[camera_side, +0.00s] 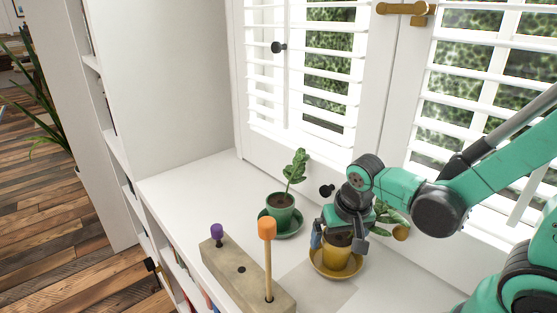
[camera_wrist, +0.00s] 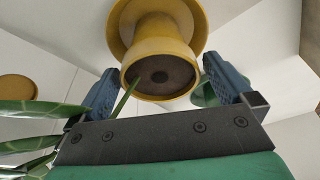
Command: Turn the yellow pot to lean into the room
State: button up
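The yellow pot (camera_side: 335,259) stands upright on a yellow saucer (camera_side: 345,275) on the white sill. Its plant's green leaves (camera_side: 385,215) lean right, toward the window; they show at the left in the wrist view (camera_wrist: 40,108). My gripper (camera_side: 337,243) is above the pot, with one blue finger on each side of it. In the wrist view, the pot's rim and dark soil (camera_wrist: 160,75) lie between the spread fingers, with narrow gaps at both sides. The gripper hides part of the pot and stem in the side view.
A green pot (camera_side: 281,215) with a plant stands on a green saucer to the left. A wooden block (camera_side: 240,272) in front holds a tall orange-topped peg (camera_side: 267,255) and a short purple-topped peg (camera_side: 217,235). White shutters (camera_side: 310,100) rise behind. A brass knob (camera_side: 401,232) is at the right.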

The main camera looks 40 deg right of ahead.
aim_at(341, 243)
jog(key=shift+r, duration=0.15)
jog(key=shift+v, duration=2.6)
jog(key=shift+w+d, duration=0.1)
jog(key=shift+w, duration=0.1)
jog(key=r+n+t, duration=0.1)
jog(key=w+a+r+n+t, duration=0.1)
jog(key=n, duration=0.1)
jog(key=r+n+t+y, duration=0.1)
jog(key=n, duration=0.1)
jog(key=shift+w+a+r+t, duration=0.15)
jog(key=shift+w+a+t, duration=0.1)
jog(key=shift+a+t, duration=0.15)
jog(key=shift+a+r+n+t+y, duration=0.2)
jog(key=shift+r+n+t+y, duration=0.15)
jog(key=shift+n, duration=0.25)
jog(key=d+f+g, duration=0.1)
jog(key=g, duration=0.1)
jog(key=f+m+g, duration=0.1)
jog(key=f+g, duration=0.1)
jog(key=s+d+f+m+g, duration=0.1)
jog(key=g, duration=0.1)
jog(key=shift+d+f, duration=0.2)
jog(key=shift+d, duration=0.15)
jog(key=shift+w+f, duration=0.1)
jog(key=shift+f, duration=1.25)
jog(key=shift+w+f, duration=0.15)
jog(key=shift+f, duration=1.25)
